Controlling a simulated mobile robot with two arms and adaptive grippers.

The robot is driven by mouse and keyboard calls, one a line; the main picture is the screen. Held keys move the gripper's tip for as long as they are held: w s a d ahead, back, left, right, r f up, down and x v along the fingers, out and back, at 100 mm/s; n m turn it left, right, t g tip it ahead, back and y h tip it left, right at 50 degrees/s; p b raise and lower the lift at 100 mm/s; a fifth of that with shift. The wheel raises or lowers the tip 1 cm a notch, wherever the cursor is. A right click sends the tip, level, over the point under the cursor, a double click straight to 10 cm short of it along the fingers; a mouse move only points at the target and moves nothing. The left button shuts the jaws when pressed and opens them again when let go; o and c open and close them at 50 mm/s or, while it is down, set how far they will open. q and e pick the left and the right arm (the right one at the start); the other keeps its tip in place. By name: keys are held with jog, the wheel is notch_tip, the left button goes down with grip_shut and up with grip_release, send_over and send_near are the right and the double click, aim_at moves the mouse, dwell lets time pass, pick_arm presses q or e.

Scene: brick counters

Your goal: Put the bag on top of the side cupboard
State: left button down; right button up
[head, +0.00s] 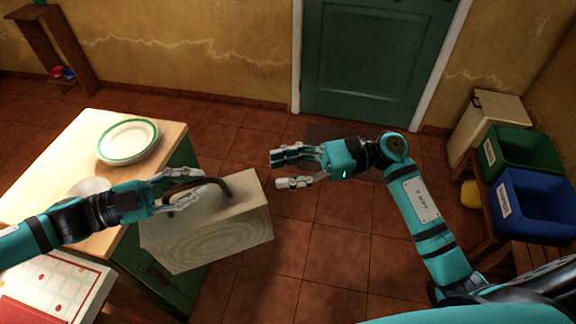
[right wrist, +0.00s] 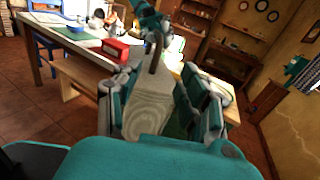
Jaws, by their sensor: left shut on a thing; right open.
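The bag (head: 215,235) is pale and boxy with a dark curved handle. It hangs upright beside the side cupboard, overlapping its right edge in the head view. My left gripper (head: 188,188) is shut on the handle; the exact grip is partly hidden. The side cupboard (head: 55,165) has a light wooden top and green sides. My right gripper (head: 276,170) is open and empty, to the right of the bag and apart from it. In the right wrist view the bag (right wrist: 148,110) shows between my open right fingers, farther off.
A green-rimmed plate (head: 128,140) sits near the cupboard top's back, with a small white dish (head: 90,187) closer. A green bin (head: 525,150) and blue bin (head: 540,205) stand at right. A green door (head: 370,60) is behind. The floor in the middle is clear.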

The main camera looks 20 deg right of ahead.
aim_at(225, 180)
pick_arm(q)
jog(key=shift+r, duration=0.1)
pick_arm(e)
jog(key=a, duration=0.7)
jog(key=w+a, duration=0.1)
jog(key=a, duration=0.3)
jog(key=shift+w+a, duration=0.1)
jog(key=shift+a, duration=0.2)
grip_shut()
jog(key=shift+d, duration=0.1)
pick_arm(q)
jog(key=c, duration=1.3)
grip_release()
jog(key=shift+o, duration=0.2)
jog(key=shift+w, duration=0.1)
